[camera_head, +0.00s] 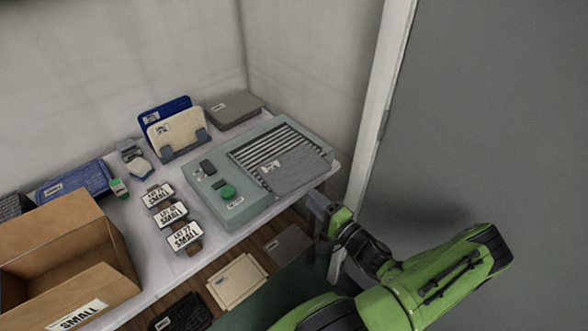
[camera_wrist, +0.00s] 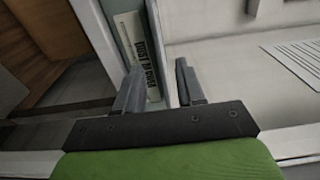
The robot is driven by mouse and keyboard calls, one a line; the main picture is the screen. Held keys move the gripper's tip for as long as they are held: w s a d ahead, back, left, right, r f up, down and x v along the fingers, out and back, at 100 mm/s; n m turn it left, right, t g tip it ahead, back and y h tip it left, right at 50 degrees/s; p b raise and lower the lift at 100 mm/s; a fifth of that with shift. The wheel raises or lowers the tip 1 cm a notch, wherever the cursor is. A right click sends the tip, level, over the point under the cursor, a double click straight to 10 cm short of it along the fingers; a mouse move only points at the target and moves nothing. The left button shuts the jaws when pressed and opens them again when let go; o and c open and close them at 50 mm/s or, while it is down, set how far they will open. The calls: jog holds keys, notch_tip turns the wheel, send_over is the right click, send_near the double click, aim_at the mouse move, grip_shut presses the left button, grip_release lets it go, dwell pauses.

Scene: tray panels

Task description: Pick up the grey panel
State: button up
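Several grey panels show in the head view. One grey panel (camera_head: 297,171) lies on the slatted top of the grey-green machine (camera_head: 243,209), at its right front. Another grey panel (camera_head: 232,107) with a label lies flat at the back of the table. A third grey panel (camera_head: 287,243) lies lower down, below the table's front edge. My gripper (camera_head: 318,207) is just off the table's right front edge, beside the machine. A labelled strip (camera_wrist: 140,50) shows beyond the fingers.
Blue and cream panels (camera_head: 175,131) stand in a holder at the back. Labelled blocks (camera_head: 171,214) line the table's middle. An open cardboard box (camera_head: 95,292) is at the left. A cream panel (camera_head: 238,281) lies low in front. A wall and post (camera_head: 380,100) rise at the right.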

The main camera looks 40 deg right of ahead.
aim_at(300, 187)
jog(key=w, duration=0.7)
jog(key=shift+w+d+f+b, duration=0.1)
jog(key=shift+f+b, duration=0.05)
jog(key=shift+b, duration=0.15)
grip_shut()
